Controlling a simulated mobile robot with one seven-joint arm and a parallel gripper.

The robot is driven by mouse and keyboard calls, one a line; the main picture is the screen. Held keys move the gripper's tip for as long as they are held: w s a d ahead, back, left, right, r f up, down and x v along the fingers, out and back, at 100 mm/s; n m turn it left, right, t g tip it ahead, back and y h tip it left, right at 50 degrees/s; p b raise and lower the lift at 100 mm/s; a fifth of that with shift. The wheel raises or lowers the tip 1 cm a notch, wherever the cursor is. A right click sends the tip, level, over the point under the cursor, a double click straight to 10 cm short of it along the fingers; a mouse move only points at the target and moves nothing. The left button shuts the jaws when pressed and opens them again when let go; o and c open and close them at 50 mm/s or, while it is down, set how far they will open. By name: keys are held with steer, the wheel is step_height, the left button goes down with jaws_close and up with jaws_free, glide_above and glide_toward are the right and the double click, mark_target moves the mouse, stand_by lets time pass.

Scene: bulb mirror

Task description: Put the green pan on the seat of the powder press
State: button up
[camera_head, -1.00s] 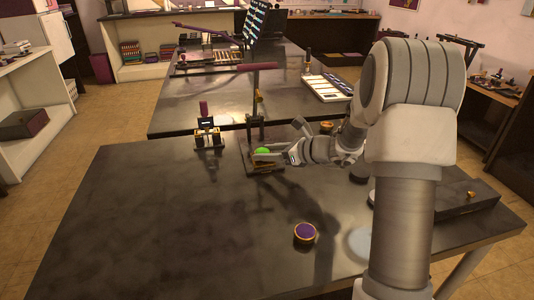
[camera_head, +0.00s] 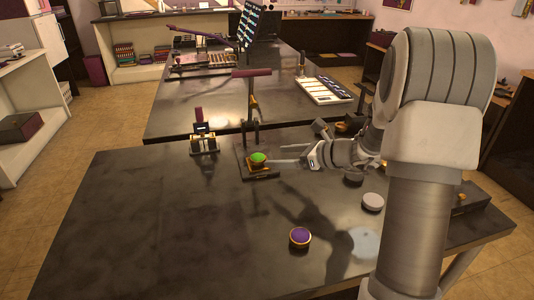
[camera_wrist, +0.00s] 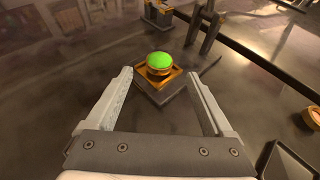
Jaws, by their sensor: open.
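The green pan (camera_head: 258,157) has a bright green top and a gold rim. It sits on the gold seat of the powder press (camera_head: 262,173), on the dark base plate below the upright and its long purple-brown handle (camera_head: 251,73). In the wrist view the pan (camera_wrist: 160,62) rests on the square gold seat (camera_wrist: 173,78), and it looks level. My gripper (camera_head: 280,161) is open and empty, just right of the pan and apart from it. In the wrist view the gripper's fingers (camera_wrist: 163,84) are spread wide with the pan beyond their tips.
A small device with a purple lever (camera_head: 203,138) stands left of the press. The table's left part is clear.

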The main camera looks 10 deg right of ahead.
steer(key=p+v, duration=0.1)
steer(key=v, duration=0.4)
steer(key=shift+s+d, duration=0.1)
steer(key=shift+s, duration=0.05)
